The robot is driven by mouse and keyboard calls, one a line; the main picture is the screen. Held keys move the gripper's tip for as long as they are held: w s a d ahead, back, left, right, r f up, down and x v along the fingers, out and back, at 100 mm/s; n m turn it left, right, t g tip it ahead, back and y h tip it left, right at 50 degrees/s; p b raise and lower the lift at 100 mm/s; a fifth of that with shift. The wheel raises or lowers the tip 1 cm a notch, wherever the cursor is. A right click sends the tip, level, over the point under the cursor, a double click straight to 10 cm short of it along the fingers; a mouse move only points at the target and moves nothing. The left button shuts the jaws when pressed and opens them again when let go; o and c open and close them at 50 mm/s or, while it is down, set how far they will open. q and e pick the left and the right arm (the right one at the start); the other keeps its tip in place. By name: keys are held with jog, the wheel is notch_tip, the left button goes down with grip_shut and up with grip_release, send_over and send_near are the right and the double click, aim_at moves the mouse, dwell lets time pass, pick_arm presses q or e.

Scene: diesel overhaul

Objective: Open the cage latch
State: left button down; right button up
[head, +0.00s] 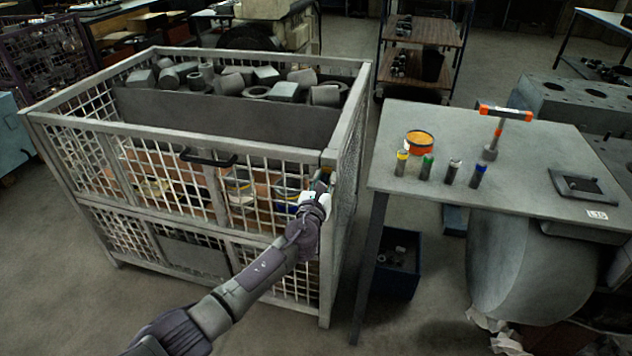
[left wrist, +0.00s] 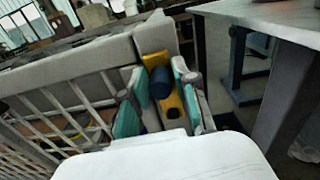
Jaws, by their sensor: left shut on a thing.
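The wire cage (head: 130,133) stands at the left in the head view, with a hinged front panel and a black handle (head: 208,158). The latch is at its front right corner post, mostly hidden by my left gripper (head: 321,185) in the head view. In the left wrist view the latch shows as a yellow plate (left wrist: 154,60) with a dark blue knob (left wrist: 161,82). The teal-padded fingers of my left gripper (left wrist: 160,96) are on both sides of the knob and shut on it. My right gripper is not in view.
The cage holds grey metal parts (head: 285,90). A grey table (head: 540,150) at the right carries an orange tin (head: 419,143), several small capped tubes and an orange-handled tool (head: 493,135). A dark blue bin (head: 398,265) stands under it. A narrow floor gap separates cage and table.

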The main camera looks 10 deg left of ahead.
aim_at(324, 182)
pick_arm(q)
jog(key=c, duration=1)
grip_release()
jog(key=shift+f, duration=0.1)
jog(key=shift+c, duration=0.2)
jog(key=shift+s, duration=0.5)
jog(key=s+p, duration=0.3)
jog(key=s, duration=0.2)
jog(key=shift+s, duration=0.5)
jog(key=shift+a, duration=0.1)
